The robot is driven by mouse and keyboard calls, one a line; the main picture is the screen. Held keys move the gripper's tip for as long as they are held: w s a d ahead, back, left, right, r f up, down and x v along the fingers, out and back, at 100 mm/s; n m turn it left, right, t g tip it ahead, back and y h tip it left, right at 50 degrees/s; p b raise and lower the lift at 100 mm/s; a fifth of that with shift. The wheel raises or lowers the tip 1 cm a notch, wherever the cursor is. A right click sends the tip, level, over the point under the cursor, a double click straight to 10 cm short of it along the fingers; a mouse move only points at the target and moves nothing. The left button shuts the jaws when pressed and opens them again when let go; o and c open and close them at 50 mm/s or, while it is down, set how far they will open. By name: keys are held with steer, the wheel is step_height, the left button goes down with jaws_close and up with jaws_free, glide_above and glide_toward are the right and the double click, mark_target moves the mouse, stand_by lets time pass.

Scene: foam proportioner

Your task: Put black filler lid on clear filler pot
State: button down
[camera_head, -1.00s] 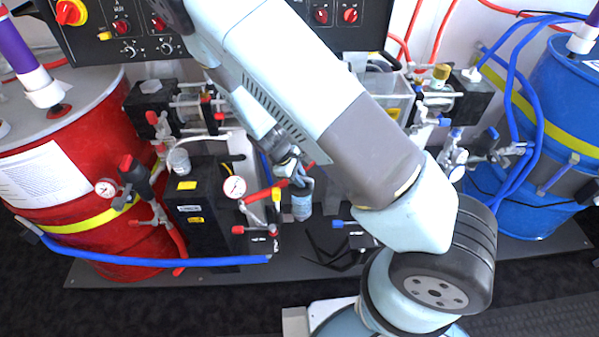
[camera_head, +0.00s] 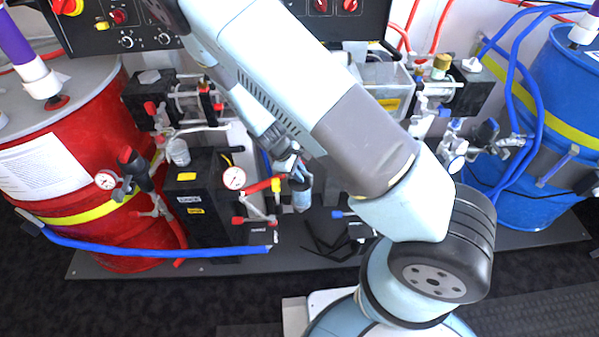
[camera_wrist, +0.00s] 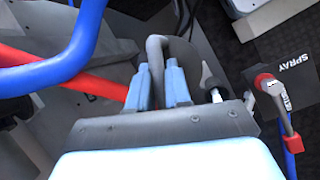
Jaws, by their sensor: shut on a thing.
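My gripper (camera_wrist: 161,92) shows in the wrist view, its two blue fingers shut on a grey bent bar (camera_wrist: 164,46). I cannot tell whether this bar belongs to the black filler lid. In the head view my gripper (camera_head: 298,174) is small and partly blurred, in front of the middle of the rig, right of a pressure gauge. A small clear pot (camera_head: 178,152) stands on the black box at left, apart from my gripper. I cannot make out a separate black lid on or beside it.
A red drum (camera_head: 75,165) stands at left and a blue drum (camera_head: 555,130) at right. Gauges, valves and a red hose surround my gripper closely. A blue hose (camera_head: 150,252) crosses low at left. A clear tank (camera_head: 385,75) is partly behind my arm.

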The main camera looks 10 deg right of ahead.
steer(key=shift+f, duration=0.3)
steer(key=c, duration=1)
jaws_free()
steer(key=shift+r, duration=0.1)
